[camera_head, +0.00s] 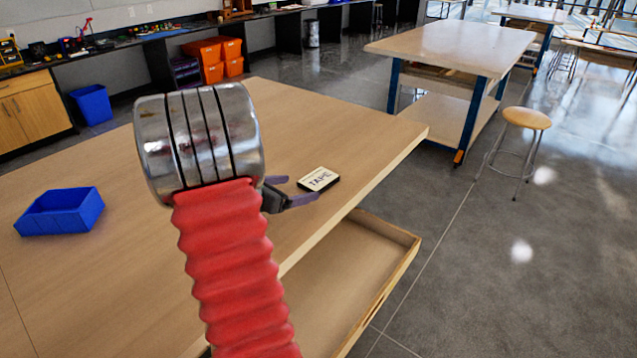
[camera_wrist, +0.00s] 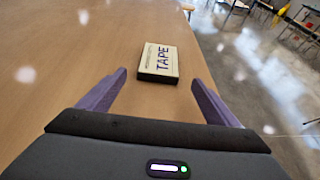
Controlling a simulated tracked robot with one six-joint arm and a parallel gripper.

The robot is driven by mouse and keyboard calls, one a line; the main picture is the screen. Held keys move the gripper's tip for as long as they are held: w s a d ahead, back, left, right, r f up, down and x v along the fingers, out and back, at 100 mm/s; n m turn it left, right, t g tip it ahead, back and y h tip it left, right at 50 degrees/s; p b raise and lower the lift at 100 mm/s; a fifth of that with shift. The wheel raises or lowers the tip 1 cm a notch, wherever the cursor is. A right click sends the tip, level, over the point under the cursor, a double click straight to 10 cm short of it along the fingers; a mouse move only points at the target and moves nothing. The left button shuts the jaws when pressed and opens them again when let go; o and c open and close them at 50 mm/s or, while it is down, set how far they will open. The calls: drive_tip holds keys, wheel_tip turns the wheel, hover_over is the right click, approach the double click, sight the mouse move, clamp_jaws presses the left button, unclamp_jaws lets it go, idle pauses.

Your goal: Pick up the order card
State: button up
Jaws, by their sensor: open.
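The order card (camera_head: 318,180) is a small cream block with a dark edge and the word TAPE on it. It lies flat on the wooden table near its right edge. In the wrist view the card (camera_wrist: 158,62) lies ahead of my fingertips, roughly centred between them. My gripper (camera_head: 297,190) is open and empty, with purple fingers spread on either side of the line to the card. In the wrist view my gripper (camera_wrist: 158,78) shows both fingers, apart from the card. In the head view my arm hides part of the gripper.
The wooden table (camera_head: 110,170) is mostly bare around the card. A blue bin (camera_head: 60,212) stands on its left part. An open drawer or shelf (camera_head: 345,285) juts out below the table's right edge. A stool (camera_head: 525,118) and another table (camera_head: 455,48) stand beyond.

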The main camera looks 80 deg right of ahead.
sight(310, 184)
drive_tip(key=shift+x, duration=2.6)
drive_tip(key=shift+w, duration=0.15)
drive_tip(key=shift+c, duration=0.3)
drive_tip(key=c, duration=1.1)
drive_tip(key=shift+r, duration=0.1)
wheel_tip(310, 184, up, 10)
